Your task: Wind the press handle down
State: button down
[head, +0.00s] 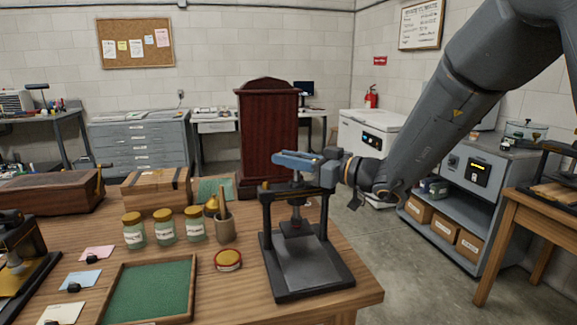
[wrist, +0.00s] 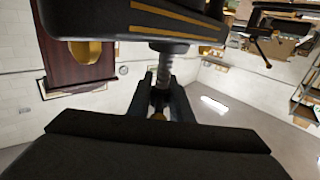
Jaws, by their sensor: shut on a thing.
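The press (head: 308,262) stands at the table's right front corner, with a black frame, a flat grey base and a vertical screw (head: 296,212) through its crossbar. In the wrist view its dark crossbar (wrist: 175,22) and grey threaded screw (wrist: 165,62) show upside down. My gripper (head: 298,158) reaches in from the right, above the crossbar. In the wrist view my gripper (wrist: 160,92) is shut at the top end of the screw, on the press handle. The handle is mostly hidden by the fingers; a small brass-coloured part (wrist: 158,116) shows between them.
Left of the press are a round tin (head: 228,260), a mortar with pestle (head: 225,230), labelled jars (head: 165,228) and a green-lined tray (head: 150,292). Open floor (head: 425,265) lies to the right.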

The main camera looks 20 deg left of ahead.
jog(key=shift+w+r+m+t+h+b, duration=0.15)
jog(key=shift+m+t+b, duration=0.35)
jog(key=shift+b, duration=0.9)
jog(key=shift+w+m+t+h+b, duration=0.2)
jog(key=shift+t+b, duration=0.5)
jog(key=shift+b, duration=0.7)
jog(key=b, duration=0.5)
jog(key=f+m+t+h+b, duration=0.1)
jog(key=b, duration=0.4)
jog(key=shift+w+a, duration=0.25)
jog(key=shift+a, duration=0.05)
jog(key=t+b, duration=0.1)
jog(key=b, duration=0.8)
jog(key=shift+d+f+m+h, duration=0.1)
jog(key=shift+f+m+h, duration=0.1)
jog(key=shift+m+h, duration=0.2)
jog(key=b, duration=0.3)
jog(key=m+t+b, duration=0.1)
jog(key=b, duration=0.2)
jog(key=shift+s+d+r+h+b, duration=0.1)
jog(key=shift+d+r+h+b, duration=0.1)
jog(key=shift+h+b, duration=0.1)
jog(key=t+b, duration=0.1)
jog(key=b, duration=0.1)
jog(key=m+b, duration=0.1)
jog(key=b, duration=0.1)
jog(key=shift+d+r+t+h+b, duration=0.15)
jog(key=shift+r+t+h+b, duration=0.1)
jog(key=shift+t+h+b, duration=0.15)
